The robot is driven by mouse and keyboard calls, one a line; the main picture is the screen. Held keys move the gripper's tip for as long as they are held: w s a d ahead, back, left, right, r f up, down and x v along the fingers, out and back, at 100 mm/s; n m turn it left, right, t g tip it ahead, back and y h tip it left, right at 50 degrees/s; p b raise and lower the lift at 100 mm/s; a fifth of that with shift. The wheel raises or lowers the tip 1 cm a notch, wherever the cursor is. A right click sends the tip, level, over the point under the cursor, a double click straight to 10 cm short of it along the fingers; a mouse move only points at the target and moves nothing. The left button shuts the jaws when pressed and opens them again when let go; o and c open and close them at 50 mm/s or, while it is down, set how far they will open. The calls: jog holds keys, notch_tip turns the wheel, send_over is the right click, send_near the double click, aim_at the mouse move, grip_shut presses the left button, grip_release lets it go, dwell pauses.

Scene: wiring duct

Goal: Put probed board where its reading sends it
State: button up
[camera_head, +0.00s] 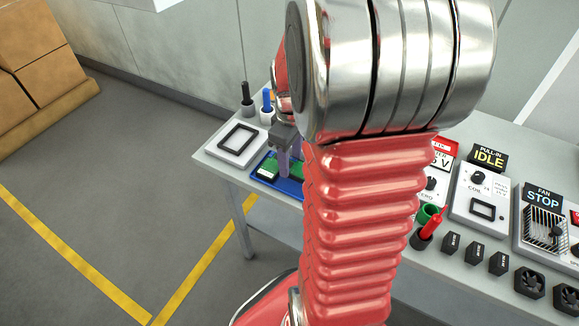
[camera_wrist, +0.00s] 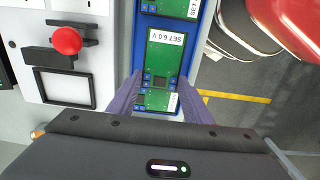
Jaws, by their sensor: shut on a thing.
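A green circuit board (camera_wrist: 160,75) with a white label reading "SET 6.0 V" lies between the two purple fingers of my gripper (camera_wrist: 160,98) in the wrist view. The fingers are shut on its sides, low over a blue tray (camera_wrist: 144,112). A second green board (camera_wrist: 178,8) with a white label sits further up the tray. In the head view my gripper (camera_head: 289,160) reaches down at the blue tray (camera_head: 289,187) on the table's left part. My arm hides much of the tray.
A white plate with a black frame (camera_head: 238,140) lies left of the tray. Black-handled (camera_head: 246,92) and blue-handled (camera_head: 267,97) tools stand behind it. A coil unit (camera_head: 480,200) reading "IDLE" and a fan unit (camera_head: 545,225) reading "STOP" stand right. A red knob (camera_wrist: 67,40) lies left in the wrist view.

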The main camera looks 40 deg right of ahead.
aim_at(291, 164)
jog(key=shift+f, duration=1.55)
jog(key=o, duration=1)
jog(key=shift+f, duration=0.1)
notch_tip(291, 164, up, 12)
jog(key=shift+a, duration=0.1)
